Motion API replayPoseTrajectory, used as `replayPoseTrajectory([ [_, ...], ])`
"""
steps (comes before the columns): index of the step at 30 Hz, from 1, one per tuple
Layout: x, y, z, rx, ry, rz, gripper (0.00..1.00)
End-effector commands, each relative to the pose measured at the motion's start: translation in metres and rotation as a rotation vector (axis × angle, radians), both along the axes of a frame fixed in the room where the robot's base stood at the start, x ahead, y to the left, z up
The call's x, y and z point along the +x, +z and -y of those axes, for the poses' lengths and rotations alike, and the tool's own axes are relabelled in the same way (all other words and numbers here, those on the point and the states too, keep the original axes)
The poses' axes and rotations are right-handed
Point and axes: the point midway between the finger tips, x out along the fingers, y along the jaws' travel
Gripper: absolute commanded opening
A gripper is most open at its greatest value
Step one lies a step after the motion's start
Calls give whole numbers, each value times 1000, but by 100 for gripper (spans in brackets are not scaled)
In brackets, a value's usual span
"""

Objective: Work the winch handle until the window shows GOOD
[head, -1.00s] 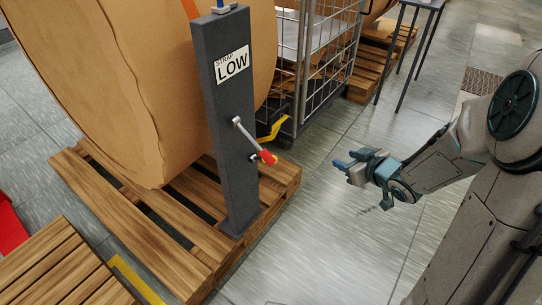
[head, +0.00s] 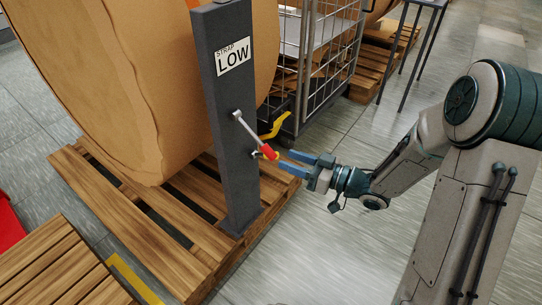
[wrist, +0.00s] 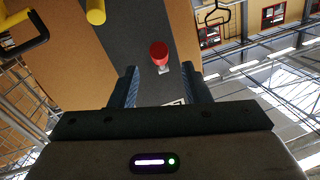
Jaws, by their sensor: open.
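The winch handle (head: 254,135) is a grey crank arm on the dark post (head: 234,165), slanting down to the right to a red grip (head: 270,152). The window (head: 232,57) on the post reads STRAP LOW. My gripper (head: 296,161) is open, its blue fingers just right of the red grip and pointing at it. In the wrist view the red grip (wrist: 159,53) lies ahead, between and beyond the open fingers (wrist: 160,88). No contact with the grip shows.
A yellow lever or hook (head: 275,126) shows behind the handle, and a yellow knob (wrist: 96,15) shows in the wrist view. A large brown roll (head: 130,80) stands on a wooden pallet (head: 130,225). A wire cage cart (head: 318,60) stands behind.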

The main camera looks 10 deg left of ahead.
Motion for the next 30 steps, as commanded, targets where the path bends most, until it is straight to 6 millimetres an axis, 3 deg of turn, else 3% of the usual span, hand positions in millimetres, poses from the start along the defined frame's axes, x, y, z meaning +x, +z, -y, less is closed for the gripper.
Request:
replayPoseTrajectory([
  [3, 5, -3, -25, 0, 4, 3, 43],
  [9, 13, -2, -54, -1, 1, 2, 43],
  [23, 16, 0, -65, -2, -2, 1, 43],
  [27, 16, 0, -65, -2, -2, 1, 4],
  [30, 16, 0, -65, -2, -2, 1, 0],
])
